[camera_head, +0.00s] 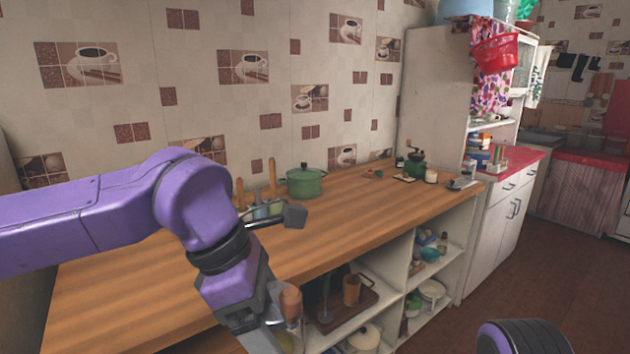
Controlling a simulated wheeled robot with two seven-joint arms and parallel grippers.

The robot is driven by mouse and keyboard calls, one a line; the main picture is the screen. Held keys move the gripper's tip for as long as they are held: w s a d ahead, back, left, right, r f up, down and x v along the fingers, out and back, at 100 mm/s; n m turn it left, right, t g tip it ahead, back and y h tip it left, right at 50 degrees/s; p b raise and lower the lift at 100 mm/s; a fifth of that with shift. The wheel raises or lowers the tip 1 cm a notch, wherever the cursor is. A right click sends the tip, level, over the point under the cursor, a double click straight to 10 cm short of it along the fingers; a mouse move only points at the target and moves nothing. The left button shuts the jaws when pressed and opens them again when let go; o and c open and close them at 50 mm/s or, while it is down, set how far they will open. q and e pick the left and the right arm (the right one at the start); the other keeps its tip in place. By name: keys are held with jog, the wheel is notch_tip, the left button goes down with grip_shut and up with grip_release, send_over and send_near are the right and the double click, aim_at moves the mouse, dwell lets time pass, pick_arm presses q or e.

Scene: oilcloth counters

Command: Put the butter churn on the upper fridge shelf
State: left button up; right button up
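My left arm comes in from the left and bends down over the counter's front edge. The grey wrist end of my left gripper (258,324) is at the bottom of the view, and its fingertips are not clearly visible. Right beside it is a brown rounded top on a pale, glassy body (291,304), which may be the butter churn; I cannot tell if it is held or stands behind. Only a purple and black part of my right arm shows at the bottom right; its gripper is out of view. I see no fridge or fridge shelf here.
The wooden counter (340,208) bears a green pot (304,181), wooden-handled items partly behind my arm, and a green grinder (415,163). Open shelves below hold a brown tray (350,318) and dishes. A white cabinet (500,216) stands right.

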pick_arm(q)
jog(key=shift+s+a+r+m, duration=0.1)
jog(key=shift+r+m, duration=0.1)
jog(key=shift+m, duration=0.1)
jog(key=shift+w+f+m+g, duration=0.2)
jog(key=shift+w+m+g, duration=0.1)
jog(key=shift+w+m, duration=0.25)
jog(key=shift+w+f+m+g, duration=0.15)
jog(key=shift+w+m+g, duration=0.15)
jog(key=shift+w+m, duration=0.25)
jog(key=shift+a+f+m+g, duration=0.15)
jog(key=shift+m+g, duration=0.25)
jog(key=shift+m, duration=0.6)
jog(key=w+a+f+m+g+y, duration=0.1)
jog(key=w+a+f+m, duration=0.25)
jog(key=f, duration=0.25)
jog(key=w+a+f+m+g+y, duration=0.1)
jog(key=w+a+f+m, duration=0.1)
jog(key=a+f+m, duration=0.3)
jog(key=s+a+f, duration=0.1)
jog(key=a+f, duration=0.2)
jog(key=f, duration=0.5)
jog(key=s+a+f, duration=0.2)
jog(key=a+f, duration=0.1)
jog(key=f, duration=0.4)
notch_tip(320, 180, up, 9)
jog(key=w+m+y, duration=0.1)
jog(key=w+m, duration=0.1)
jog(key=shift+d+g, duration=0.3)
jog(key=shift+g, duration=0.1)
